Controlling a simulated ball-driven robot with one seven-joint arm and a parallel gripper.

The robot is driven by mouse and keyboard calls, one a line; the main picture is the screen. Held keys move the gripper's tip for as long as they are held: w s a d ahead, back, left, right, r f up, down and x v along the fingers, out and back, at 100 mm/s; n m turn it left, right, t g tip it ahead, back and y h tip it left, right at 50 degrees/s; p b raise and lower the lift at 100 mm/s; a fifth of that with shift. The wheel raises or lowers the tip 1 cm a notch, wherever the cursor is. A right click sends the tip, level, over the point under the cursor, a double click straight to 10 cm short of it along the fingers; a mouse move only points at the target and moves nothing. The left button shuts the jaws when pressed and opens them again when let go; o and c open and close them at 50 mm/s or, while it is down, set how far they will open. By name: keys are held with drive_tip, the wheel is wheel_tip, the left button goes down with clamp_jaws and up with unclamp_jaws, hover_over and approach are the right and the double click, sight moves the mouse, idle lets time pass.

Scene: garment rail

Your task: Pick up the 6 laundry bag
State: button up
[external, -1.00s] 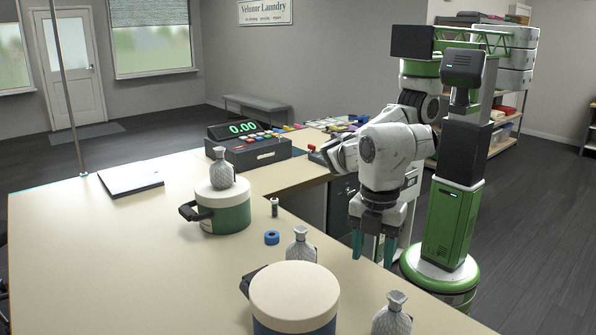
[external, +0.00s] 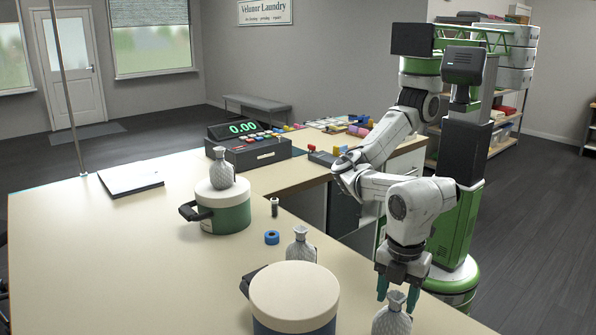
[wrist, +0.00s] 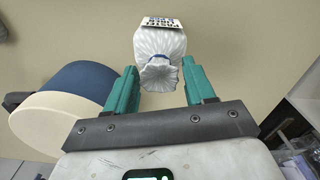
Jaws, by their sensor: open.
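Three grey-white laundry bags with gathered necks show in the external view. One bag (external: 393,318) stands at the front right of the counter, one bag (external: 301,247) stands behind the front canister, and one bag (external: 222,170) sits on the lid of the green canister. No number 6 is readable on them. In the wrist view a bag (wrist: 161,50) with a blue tie and a printed label lies between and just beyond my open teal fingers (wrist: 160,88). The jaws are empty.
A blue canister with a cream lid (external: 294,292) stands left of the front bag; it also shows in the wrist view (wrist: 60,113). The green canister (external: 226,216), a blue tape roll (external: 272,238) and a small dark bottle (external: 275,207) are farther back.

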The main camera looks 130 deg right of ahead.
drive_tip(key=shift+f, duration=0.9)
clamp_jaws()
